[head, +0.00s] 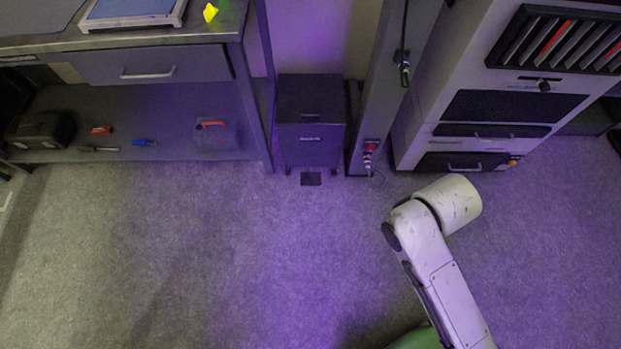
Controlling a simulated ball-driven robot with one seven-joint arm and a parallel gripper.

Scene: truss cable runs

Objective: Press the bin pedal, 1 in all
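The bin (310,146) is a dark box with a lid, standing on the floor between the workbench and a grey post. Its lid looks shut. The bin pedal (311,179) is a small dark flat plate at floor level in front of the bin's lower edge. Nothing touches the pedal. My arm reaches up from the lower right, with its bent end to the right of the pedal and apart from it. My gripper does not show in this view.
A workbench (215,35) with a drawer and lower shelf stands left of the bin. A grey post (378,95) with a red button stands close on its right, then a large cabinet (470,100). The carpet floor (220,250) in front is clear.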

